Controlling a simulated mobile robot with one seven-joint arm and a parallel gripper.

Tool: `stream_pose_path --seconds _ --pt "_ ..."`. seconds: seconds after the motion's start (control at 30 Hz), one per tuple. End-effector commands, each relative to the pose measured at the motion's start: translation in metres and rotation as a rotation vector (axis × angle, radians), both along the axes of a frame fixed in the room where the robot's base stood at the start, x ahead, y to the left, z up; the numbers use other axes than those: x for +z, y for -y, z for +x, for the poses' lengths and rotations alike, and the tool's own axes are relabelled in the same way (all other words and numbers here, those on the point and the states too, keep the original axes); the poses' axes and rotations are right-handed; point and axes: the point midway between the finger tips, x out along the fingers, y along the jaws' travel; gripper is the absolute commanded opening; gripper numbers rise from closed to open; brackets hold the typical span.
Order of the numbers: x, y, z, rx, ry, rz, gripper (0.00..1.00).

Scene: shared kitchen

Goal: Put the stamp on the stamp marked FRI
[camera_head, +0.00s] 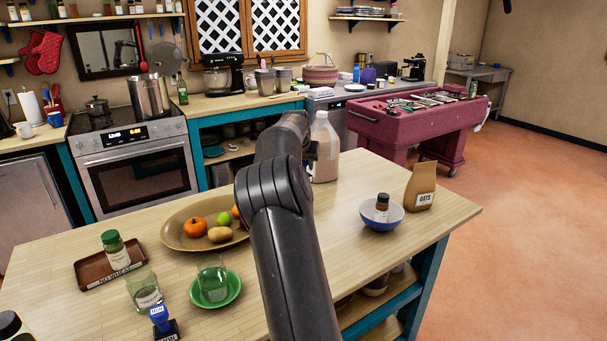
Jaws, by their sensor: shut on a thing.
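A blue-handled stamp (160,317) stands upright at the near left edge of the table, with a small label on it that is too small to read surely. Just below it is a dark block (167,333) with lettering, partly cut off by the picture's bottom edge. I cannot tell whether the two are one stamp or two stacked, and I cannot make out FRI on either. My arm reaches up over the middle of the table and bends near a large jug. My gripper is hidden behind the arm, so what it holds does not show.
The wooden table (420,240) carries a brown tray (87,283) with a green-capped jar, glasses, a green saucer (232,296), a fruit platter (180,240), the jug (324,150), a blue bowl (370,218) and an oats bag (420,188). Bare tabletop lies right of my arm.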

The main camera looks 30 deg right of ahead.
Motion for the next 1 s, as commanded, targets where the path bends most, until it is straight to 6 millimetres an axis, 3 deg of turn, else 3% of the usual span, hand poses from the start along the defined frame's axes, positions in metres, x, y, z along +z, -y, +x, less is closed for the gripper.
stream_pose_path --seconds 0.2,0.6,0.63,0.87,1.0 --pt "-0.032 -0.001 0.0 0.0 -0.002 0.002 0.0" --pt "-0.038 0.0 0.0 0.0 -0.001 0.001 0.0" --pt "-0.038 0.0 -0.001 0.0 -0.001 0.001 0.36" --pt "-0.038 0.0 0.0 0.0 -0.001 0.001 0.55" --pt "-0.038 0.0 0.0 0.0 -0.001 0.001 0.55"
